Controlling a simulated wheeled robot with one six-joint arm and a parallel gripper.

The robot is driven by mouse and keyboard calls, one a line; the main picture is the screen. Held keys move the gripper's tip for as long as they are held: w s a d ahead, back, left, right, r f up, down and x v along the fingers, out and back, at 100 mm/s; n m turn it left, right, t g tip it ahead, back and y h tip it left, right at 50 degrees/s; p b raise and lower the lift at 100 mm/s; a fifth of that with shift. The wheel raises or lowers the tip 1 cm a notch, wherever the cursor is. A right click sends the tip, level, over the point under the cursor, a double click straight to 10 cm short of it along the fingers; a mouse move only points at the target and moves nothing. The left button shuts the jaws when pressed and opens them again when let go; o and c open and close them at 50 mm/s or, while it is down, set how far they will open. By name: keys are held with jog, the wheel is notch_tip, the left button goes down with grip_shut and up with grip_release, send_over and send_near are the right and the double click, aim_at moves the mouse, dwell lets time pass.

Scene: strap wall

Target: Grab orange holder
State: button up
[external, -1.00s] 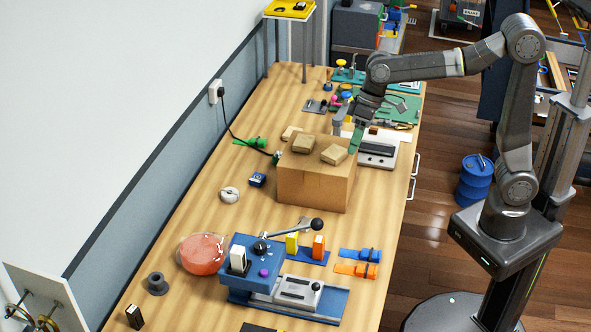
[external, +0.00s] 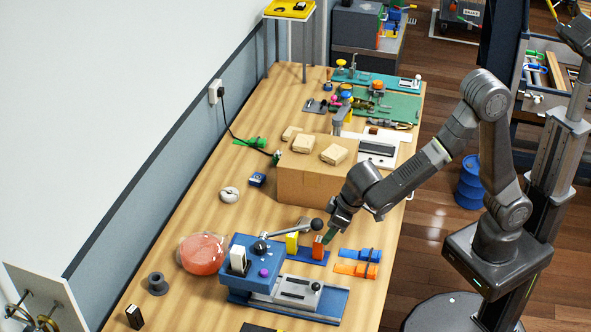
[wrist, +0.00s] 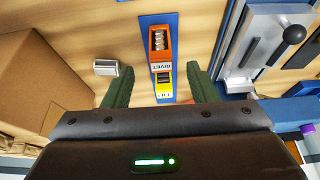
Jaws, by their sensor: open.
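The orange holder (external: 318,249) stands upright on a blue base strip, next to a yellow holder (external: 292,242). In the wrist view the orange holder (wrist: 161,47) shows from above, with an opening holding metal pieces and a label reading RIVET. The yellow holder (wrist: 164,86) is just below it in that view. My gripper (external: 327,236) is close to the orange holder in the external view. In the wrist view its green fingers (wrist: 159,82) are wide apart, one on each side of the two holders, with nothing held between them.
A cardboard box (external: 312,184) with wrapped parcels stands behind, and at left in the wrist view. A blue lever machine (external: 262,262) is close in front. Blue and orange strap pieces (external: 358,270) lie to the right.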

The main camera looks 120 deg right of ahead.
aim_at(320, 240)
jog(key=x, duration=0.3)
jog(key=shift+d+f, duration=0.1)
jog(key=shift+w+p+x, duration=0.15)
jog(key=shift+p+x, duration=0.25)
jog(key=shift+x, duration=0.9)
jog(key=shift+w+p+x, duration=0.2)
jog(key=shift+p+x, duration=0.15)
jog(key=shift+x, duration=0.95)
jog(key=shift+d, duration=0.15)
jog(key=shift+c, duration=0.4)
jog(key=c, duration=1)
